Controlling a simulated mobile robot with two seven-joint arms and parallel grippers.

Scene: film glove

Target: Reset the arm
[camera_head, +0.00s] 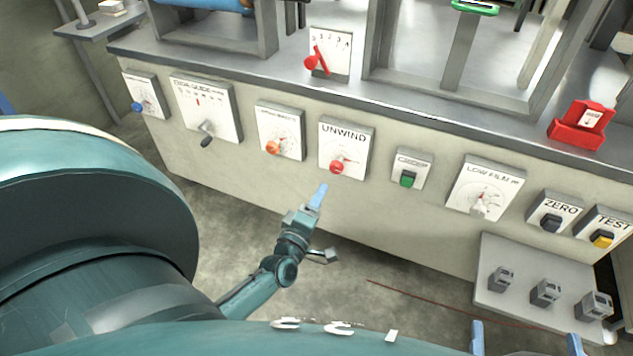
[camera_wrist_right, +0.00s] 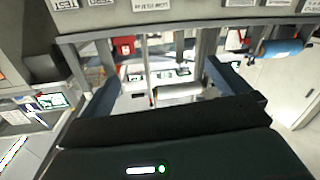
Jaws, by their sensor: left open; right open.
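My left gripper (camera_head: 317,197) is in the middle of the head view, in front of the machine's panel and below the UNWIND box (camera_head: 346,149) with its red knob. It is seen edge-on, so its light-blue fingertips overlap; it is open and holds nothing that I can see. My right gripper (camera_head: 526,343) shows only by its two blue fingertips at the bottom right edge, spread wide apart with nothing between them.
The machine panel carries several boxes, including a green button (camera_head: 408,179), LOW FILM dial (camera_head: 484,188), ZERO (camera_head: 553,212) and TEST (camera_head: 603,231). A grey plate (camera_head: 490,252) with several small switches juts out lower right. A red holder (camera_head: 577,133) sits on the ledge. Floor ahead is open.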

